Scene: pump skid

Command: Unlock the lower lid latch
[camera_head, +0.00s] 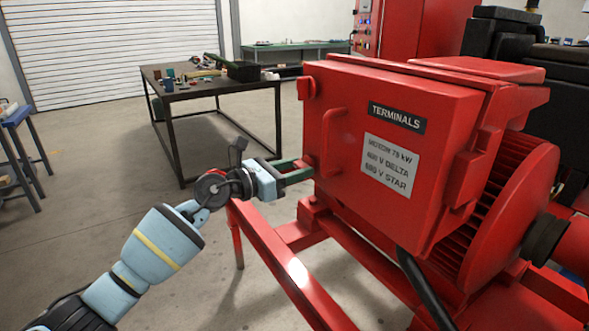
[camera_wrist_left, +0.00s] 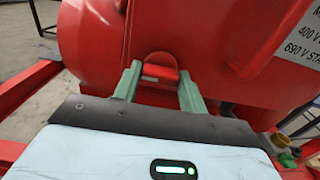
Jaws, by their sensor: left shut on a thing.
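The red terminal box (camera_head: 390,150) has a lid marked TERMINALS, with a handle (camera_head: 331,140) on its left side. An upper lid latch (camera_head: 308,88) sits at the box's upper left edge. My left gripper (camera_head: 306,170) reaches the lower left edge of the box. In the left wrist view its green fingers (camera_wrist_left: 160,84) stand on both sides of the red lower lid latch (camera_wrist_left: 160,68) and are shut on it. In the head view the fingers largely hide this latch. My right gripper is not in view.
The red skid frame (camera_head: 285,262) runs below the box and my left gripper. A dark workbench (camera_head: 215,84) with small items stands behind at the left. A blue table (camera_head: 16,118) is at the far left edge. Open floor lies between them.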

